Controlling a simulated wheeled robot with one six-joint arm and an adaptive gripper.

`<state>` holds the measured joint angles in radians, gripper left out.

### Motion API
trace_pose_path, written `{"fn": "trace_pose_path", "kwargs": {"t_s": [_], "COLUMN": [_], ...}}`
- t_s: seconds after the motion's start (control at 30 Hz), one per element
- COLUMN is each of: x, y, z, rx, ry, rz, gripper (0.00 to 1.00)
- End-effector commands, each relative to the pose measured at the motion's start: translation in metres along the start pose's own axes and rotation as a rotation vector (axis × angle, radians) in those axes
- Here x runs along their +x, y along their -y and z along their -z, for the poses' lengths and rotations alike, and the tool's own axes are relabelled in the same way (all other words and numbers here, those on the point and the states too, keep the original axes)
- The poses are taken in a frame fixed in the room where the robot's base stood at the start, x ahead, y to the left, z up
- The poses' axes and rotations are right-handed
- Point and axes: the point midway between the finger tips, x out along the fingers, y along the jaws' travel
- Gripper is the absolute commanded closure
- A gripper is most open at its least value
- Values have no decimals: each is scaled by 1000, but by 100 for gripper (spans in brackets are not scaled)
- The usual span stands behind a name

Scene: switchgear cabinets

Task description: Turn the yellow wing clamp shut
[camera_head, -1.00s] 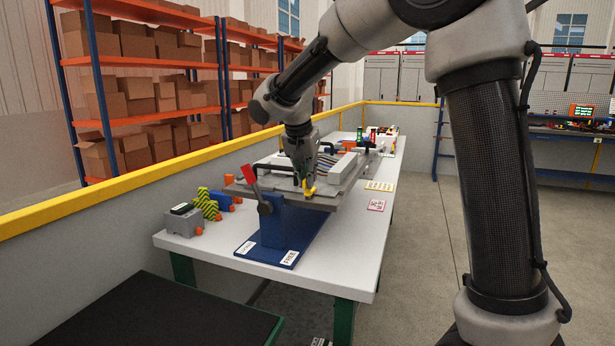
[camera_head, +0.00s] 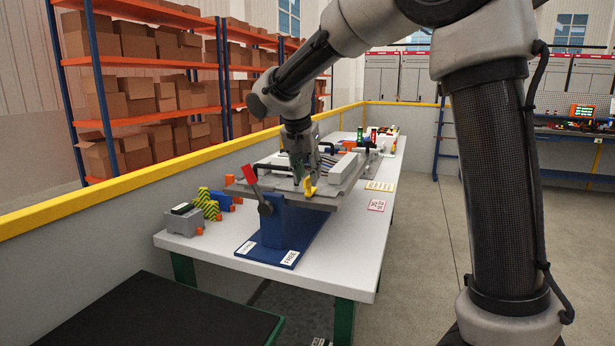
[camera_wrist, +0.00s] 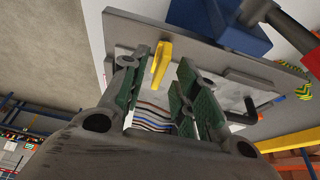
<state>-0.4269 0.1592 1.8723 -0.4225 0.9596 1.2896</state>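The yellow wing clamp (camera_head: 309,187) sits at the near edge of the grey fixture plate (camera_head: 325,200), on the blue stand. In the wrist view the yellow clamp (camera_wrist: 162,58) is a narrow upright wing between my two green-padded fingers, nearer the left one. My gripper (camera_head: 299,176) is above the plate, just left of the clamp in the head view. In the wrist view my gripper (camera_wrist: 162,80) is open, with gaps on both sides of the clamp. Whether a finger touches it lower down cannot be told.
A red-handled lever (camera_head: 250,178) stands at the fixture's left front. Coloured wires (camera_wrist: 153,118) run below my fingers, and a black handle (camera_wrist: 240,112) is to their right. A grey box (camera_head: 184,220) and striped blocks (camera_head: 208,204) stand on the white table.

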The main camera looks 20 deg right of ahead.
Motion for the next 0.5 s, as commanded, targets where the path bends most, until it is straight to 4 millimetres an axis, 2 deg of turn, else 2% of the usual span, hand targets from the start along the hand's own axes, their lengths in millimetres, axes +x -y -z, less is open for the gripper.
{"fn": "trace_pose_path", "kwargs": {"t_s": [0.3,0.5], "x": [-70,-99], "y": [1,1], "z": [0,0], "rx": [0,1], "ry": [-1,-1], "rz": [5,4], "gripper": [70,70]}}
